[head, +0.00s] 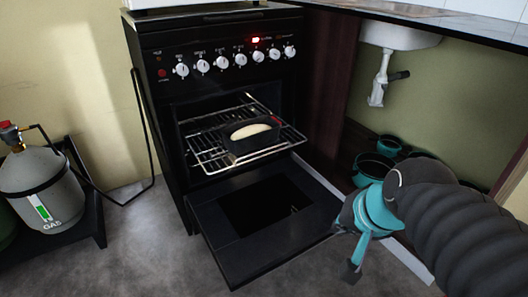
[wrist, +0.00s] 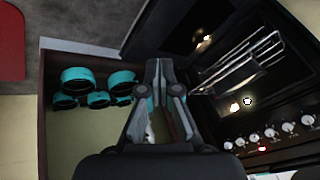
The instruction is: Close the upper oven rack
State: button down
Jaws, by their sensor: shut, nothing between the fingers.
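The black oven (head: 165,110) stands with its door (head: 222,235) folded down open. A wire rack (head: 206,150) sticks out of the oven cavity over the door. It carries a dark loaf pan (head: 238,145) with a pale loaf (head: 250,131) in it. Only this one rack is clear to me. The rack wires also show in the wrist view (wrist: 240,65). My gripper (head: 351,268) is to the right of the open door, apart from the rack, pointing down. In the wrist view my gripper (wrist: 158,68) has its fingers together with nothing between them.
Teal pots (head: 373,167) sit under the sink (head: 400,35) at the right, below the counter. A gas bottle (head: 38,185) stands on a dark stand at the left. The floor (head: 140,235) left of the door is clear.

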jog(key=w+a+m+t+y, duration=0.1)
jog(key=w+a+m+y, duration=0.3)
jog(key=w+m, duration=0.85)
jog(key=m+t, duration=0.2)
jog(key=m, duration=1.1)
send_near(272, 152)
jog(key=shift+n, duration=0.25)
jog(key=x, duration=0.5)
jog(key=shift+a+r+b, duration=0.1)
jog(key=shift+b, duration=0.3)
jog(key=shift+w, duration=0.1)
